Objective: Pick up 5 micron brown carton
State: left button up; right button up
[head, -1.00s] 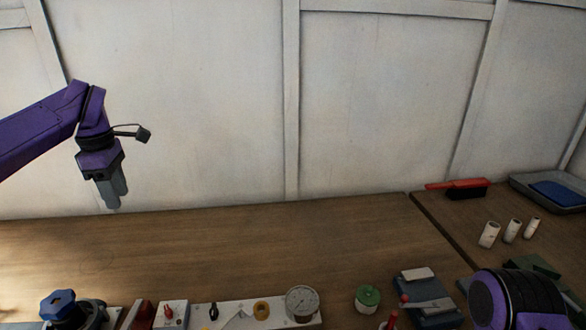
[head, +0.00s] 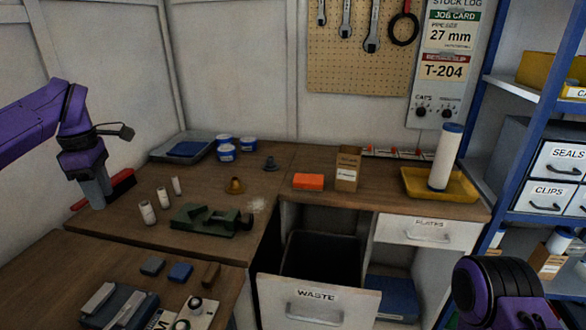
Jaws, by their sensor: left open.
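My left gripper (head: 97,198) is open and empty, pointing down at the left in front of a red brush, far from both cartons. My right arm shows at the bottom right, but its gripper is out of view.
A yellow tray (head: 460,184) with an upright white cylinder (head: 445,157) stands right of the bench carton. The WASTE drawer (head: 317,302) stands open below. Blue shelving (head: 532,112) borders the right.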

aim_at(349, 159)
jog(key=z, duration=1.25)
jog(key=i, duration=1)
